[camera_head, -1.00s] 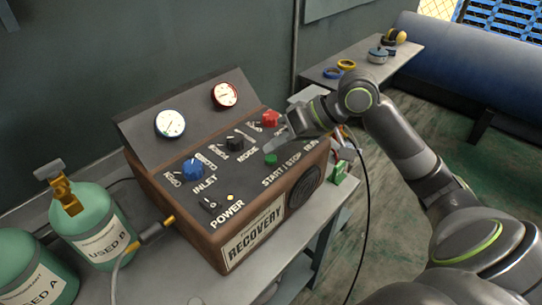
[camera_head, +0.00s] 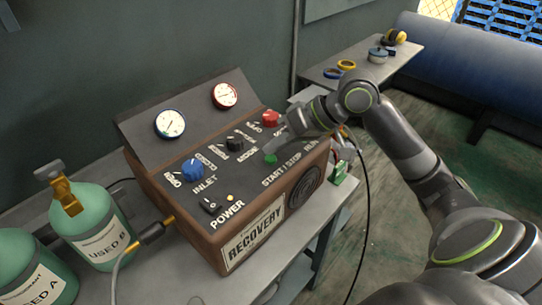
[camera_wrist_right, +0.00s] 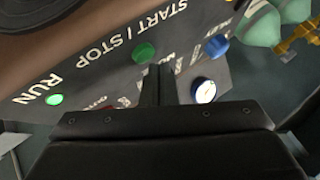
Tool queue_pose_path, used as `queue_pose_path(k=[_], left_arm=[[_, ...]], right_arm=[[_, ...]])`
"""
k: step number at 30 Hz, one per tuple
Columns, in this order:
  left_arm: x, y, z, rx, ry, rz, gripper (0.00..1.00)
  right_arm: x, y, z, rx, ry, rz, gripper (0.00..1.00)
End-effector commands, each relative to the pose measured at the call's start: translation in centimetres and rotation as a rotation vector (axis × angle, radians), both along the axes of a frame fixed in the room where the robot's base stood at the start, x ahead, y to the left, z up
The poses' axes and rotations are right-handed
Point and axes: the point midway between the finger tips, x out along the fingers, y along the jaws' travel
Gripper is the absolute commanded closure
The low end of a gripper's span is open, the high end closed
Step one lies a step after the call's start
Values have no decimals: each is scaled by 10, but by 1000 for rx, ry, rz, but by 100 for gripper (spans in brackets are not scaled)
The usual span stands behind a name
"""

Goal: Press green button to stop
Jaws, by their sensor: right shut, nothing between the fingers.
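The green start/stop button (camera_head: 270,159) is on the sloped top panel of the brown recovery machine (camera_head: 206,233), near its front right. In the right wrist view the green button (camera_wrist_right: 144,52) shows just beyond my fingertips. My right gripper (camera_head: 268,148) is shut and empty, its tips at or just above the button; I cannot tell whether they touch it. The shut fingers (camera_wrist_right: 157,70) also show in the right wrist view. A green light marked RUN (camera_wrist_right: 54,99) is lit there. My left gripper is not in view.
A blue inlet knob (camera_head: 192,169), a black knob (camera_head: 235,144) and a red knob (camera_head: 270,118) share the panel. Two gauges stand behind. Green tanks (camera_head: 92,225) are at the left. A black hose (camera_head: 367,215) hangs right of the machine.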

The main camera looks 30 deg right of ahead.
Motion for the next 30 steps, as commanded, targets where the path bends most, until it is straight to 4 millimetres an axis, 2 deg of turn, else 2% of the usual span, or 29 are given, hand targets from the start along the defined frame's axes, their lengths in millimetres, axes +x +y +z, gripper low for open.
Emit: queue_pose_path(k=[30], left_arm=[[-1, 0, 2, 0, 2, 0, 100]], right_arm=[[0, 0, -9, 0, 0, 0, 100]])
